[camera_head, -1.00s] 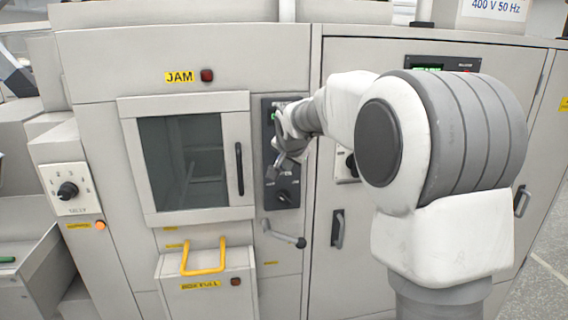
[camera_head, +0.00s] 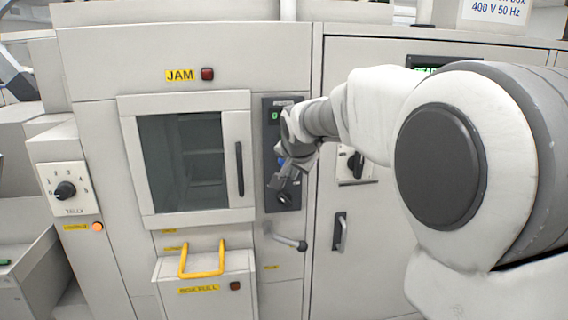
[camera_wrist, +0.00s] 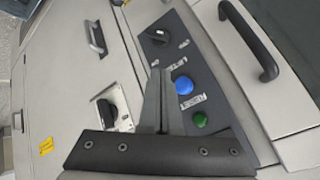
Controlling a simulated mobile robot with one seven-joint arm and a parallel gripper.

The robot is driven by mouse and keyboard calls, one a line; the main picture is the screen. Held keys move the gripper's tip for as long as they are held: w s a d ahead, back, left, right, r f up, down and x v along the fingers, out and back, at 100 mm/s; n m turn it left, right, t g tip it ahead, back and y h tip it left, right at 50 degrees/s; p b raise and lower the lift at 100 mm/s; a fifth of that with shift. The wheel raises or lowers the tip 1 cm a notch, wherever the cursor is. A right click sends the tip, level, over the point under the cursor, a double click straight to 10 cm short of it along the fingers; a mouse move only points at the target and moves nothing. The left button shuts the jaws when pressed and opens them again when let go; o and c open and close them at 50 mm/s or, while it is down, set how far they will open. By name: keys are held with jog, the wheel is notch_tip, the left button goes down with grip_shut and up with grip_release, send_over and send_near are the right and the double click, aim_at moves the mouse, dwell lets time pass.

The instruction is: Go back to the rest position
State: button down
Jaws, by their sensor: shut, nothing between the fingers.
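My gripper (camera_head: 286,184) is in front of the dark control panel (camera_head: 270,117) to the right of the window door. In the wrist view my gripper (camera_wrist: 160,75) has its two fingers together, with nothing between them. The panel (camera_wrist: 217,102) there carries a blue button (camera_wrist: 183,85), a green button (camera_wrist: 200,119) and a black rotary knob (camera_wrist: 153,37). The fingertips appear beside the blue button; I cannot tell whether they touch the panel.
The window door has a black handle (camera_head: 239,168). A lever (camera_head: 289,240) juts out below the panel. A yellow handle (camera_head: 202,262) stands out over the box labelled BOX FULL. A cabinet handle (camera_head: 340,232) and a rotary switch (camera_head: 356,165) are to the right.

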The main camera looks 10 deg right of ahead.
jog(key=s+f+n+g, duration=0.1)
jog(key=s+f+n, duration=0.2)
jog(key=s, duration=1.4)
jog(key=s+f+n+g+y, duration=0.1)
jog(key=s+n, duration=0.4)
jog(key=s, duration=1.3)
notch_tip(320, 180, down, 2)
jog(key=shift+s+n+g, duration=0.15)
jog(key=shift+n+g, duration=0.15)
jog(key=shift+g, duration=0.3)
jog(key=shift+a, duration=0.1)
